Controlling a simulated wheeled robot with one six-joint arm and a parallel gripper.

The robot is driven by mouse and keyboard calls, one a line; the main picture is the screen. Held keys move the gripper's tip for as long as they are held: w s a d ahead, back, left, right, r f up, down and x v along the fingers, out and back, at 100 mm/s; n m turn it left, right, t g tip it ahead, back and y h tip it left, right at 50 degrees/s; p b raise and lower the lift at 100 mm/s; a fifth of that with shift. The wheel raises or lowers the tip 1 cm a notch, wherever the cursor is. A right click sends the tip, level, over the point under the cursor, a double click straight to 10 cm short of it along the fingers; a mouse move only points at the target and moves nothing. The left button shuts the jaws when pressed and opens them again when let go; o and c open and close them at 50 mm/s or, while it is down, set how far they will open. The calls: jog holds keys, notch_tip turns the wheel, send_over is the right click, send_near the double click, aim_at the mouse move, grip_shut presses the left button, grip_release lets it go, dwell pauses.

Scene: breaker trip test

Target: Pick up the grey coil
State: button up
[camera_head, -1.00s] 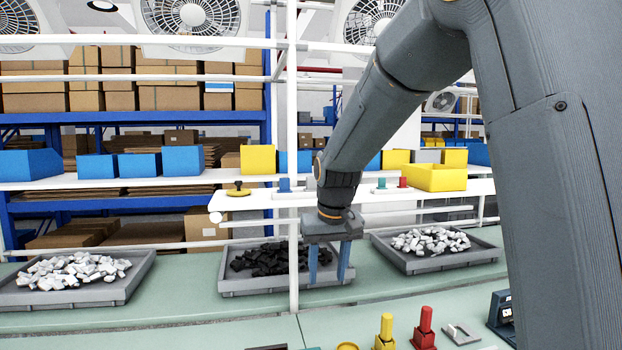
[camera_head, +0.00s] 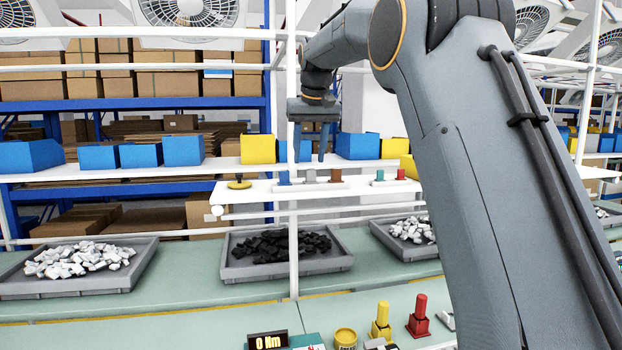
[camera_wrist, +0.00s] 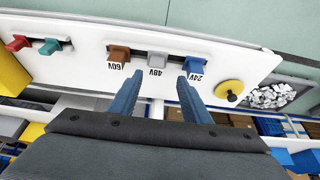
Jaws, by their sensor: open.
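The grey coil (camera_wrist: 157,59) stands on the white shelf (camera_wrist: 222,62) above the label 48V, between the brown coil (camera_wrist: 118,54) and the blue coil (camera_wrist: 195,66). In the head view the grey coil (camera_head: 310,177) is small, below my gripper (camera_head: 309,158). In the wrist view my gripper (camera_wrist: 159,82) is open and empty. Its two blue fingers point toward the shelf, and the grey coil shows between and just beyond the tips. The fingers look apart from the coil; the exact height gap cannot be told.
A red part (camera_wrist: 18,43) and a green part (camera_wrist: 50,46) stand farther along the shelf, and a yellow disc (camera_wrist: 229,88) with a black knob is at its other end. Trays of parts lie on the green bench (camera_head: 180,287).

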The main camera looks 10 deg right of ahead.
aim_at(311, 170)
jog(key=shift+d+p+x, duration=0.2)
jog(key=shift+p+x, duration=0.65)
jog(key=shift+x, duration=0.6)
jog(key=shift+d+p+x, duration=0.2)
jog(key=shift+p+x, duration=0.65)
jog(key=shift+x, duration=0.65)
jog(key=shift+c, duration=0.2)
jog(key=c, duration=1)
jog(key=shift+r, duration=0.1)
